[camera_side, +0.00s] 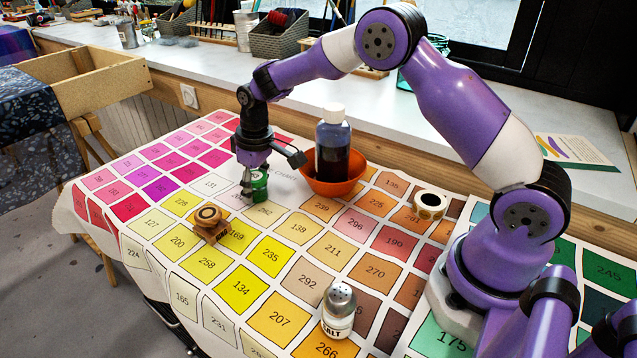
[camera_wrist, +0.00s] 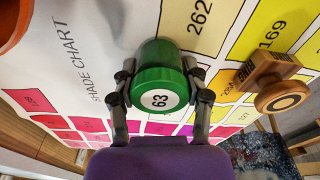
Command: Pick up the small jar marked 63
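The small green jar (camera_wrist: 160,88) has a round white label reading 63 on its lid, facing the wrist camera. In the side view the jar (camera_side: 259,186) stands upright on the shade chart, partly behind my gripper (camera_side: 247,189). In the wrist view my gripper (camera_wrist: 159,76) has one finger on each side of the jar. Both fingertips appear to press against its sides. No clear gap shows between them and the green surface. The jar's base seems to rest on the chart, not visibly lifted.
An orange bowl (camera_side: 333,184) holding a dark bottle (camera_side: 332,140) stands close behind and right of the jar. A wooden stamp (camera_side: 210,224) is in front left. A salt shaker (camera_side: 338,310) and tape roll (camera_side: 428,204) stand farther off. Chart space left of the jar is clear.

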